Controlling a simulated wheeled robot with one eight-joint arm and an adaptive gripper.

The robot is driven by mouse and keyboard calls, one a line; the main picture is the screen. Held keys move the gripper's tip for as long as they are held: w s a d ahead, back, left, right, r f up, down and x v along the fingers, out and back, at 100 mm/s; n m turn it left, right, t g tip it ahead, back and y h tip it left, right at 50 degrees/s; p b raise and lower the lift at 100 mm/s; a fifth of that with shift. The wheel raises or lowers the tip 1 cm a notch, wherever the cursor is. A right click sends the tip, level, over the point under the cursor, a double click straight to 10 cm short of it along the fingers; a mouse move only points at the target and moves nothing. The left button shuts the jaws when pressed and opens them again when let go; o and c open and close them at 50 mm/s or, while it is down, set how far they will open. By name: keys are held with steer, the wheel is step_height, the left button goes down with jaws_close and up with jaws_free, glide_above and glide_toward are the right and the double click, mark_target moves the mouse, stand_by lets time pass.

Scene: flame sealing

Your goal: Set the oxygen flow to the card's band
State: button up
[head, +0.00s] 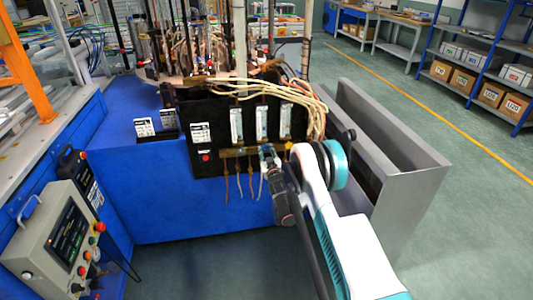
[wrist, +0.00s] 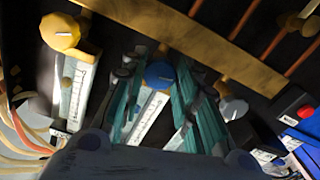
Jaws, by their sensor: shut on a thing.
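A black panel (head: 213,108) carries three upright clear flowmeter tubes over a brass bar. My gripper (head: 268,152) is at the bottom of the middle flowmeter (head: 261,122). In the wrist view, my gripper's fingers (wrist: 160,72) are closed on either side of a blue knob (wrist: 159,74), below a white scale tube (wrist: 148,118). A yellow knob (wrist: 61,32) and a pale grey knob (wrist: 233,108) stand on either side, clear of the fingers. Small white cards (head: 144,128) stand left of the panel. Their print and the float heights are too small to read.
Pale hoses (head: 300,92) loop over the panel's top right. Copper tubes (head: 240,186) hang under the brass bar. A red button (head: 206,157) is at the panel's lower left. A grey metal bin (head: 405,175) stands close to my arm's right. A control box (head: 60,240) is at lower left.

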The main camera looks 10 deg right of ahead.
steer(key=n, duration=0.3)
steer(key=shift+n, duration=2.2)
steer(key=o, duration=1.1)
steer(key=shift+c, duration=0.2)
steer(key=s, duration=0.7)
steer(key=shift+s, duration=0.3)
